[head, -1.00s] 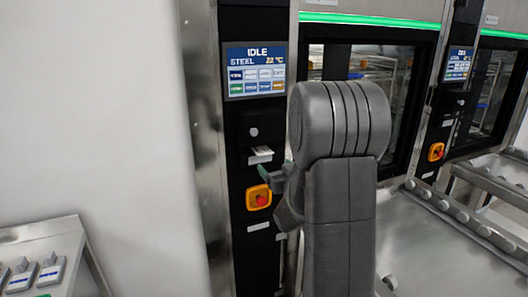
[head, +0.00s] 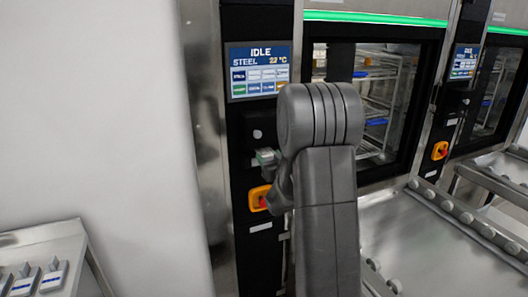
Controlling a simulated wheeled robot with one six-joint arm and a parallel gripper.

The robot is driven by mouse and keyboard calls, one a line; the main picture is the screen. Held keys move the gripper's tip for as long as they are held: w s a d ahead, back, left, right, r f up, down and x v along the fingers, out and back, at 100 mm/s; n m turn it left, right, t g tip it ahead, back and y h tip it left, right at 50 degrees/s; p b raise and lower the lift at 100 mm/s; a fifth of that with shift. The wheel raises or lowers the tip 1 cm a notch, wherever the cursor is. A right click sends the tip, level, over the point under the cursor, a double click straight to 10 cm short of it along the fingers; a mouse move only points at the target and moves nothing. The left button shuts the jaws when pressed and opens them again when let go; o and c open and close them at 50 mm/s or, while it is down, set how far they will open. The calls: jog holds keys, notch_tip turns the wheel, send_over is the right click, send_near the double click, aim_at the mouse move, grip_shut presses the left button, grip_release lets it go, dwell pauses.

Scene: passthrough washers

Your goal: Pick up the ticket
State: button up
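The ticket printer (head: 255,128) is a black unit on the washer's control column, below the screen. The white ticket at its slot is now mostly covered by my gripper, and I cannot make out its edges. My grey arm hides the rest of the gripper, so I cannot tell whether the fingers are open or closed on the ticket.
The screen (head: 258,71) above reads IDLE, STEEL, 22 °C. An orange emergency stop (head: 260,198) sits just below my gripper. A glass washer door (head: 400,110) and a steel roller table (head: 430,240) are at right. A steel counter (head: 50,240) with small devices stands lower left.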

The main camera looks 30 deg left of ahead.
jog(key=shift+b, duration=0.4)
jog(key=b+v, duration=0.3)
jog(key=v, duration=1.5)
jog(key=shift+r, duration=0.1)
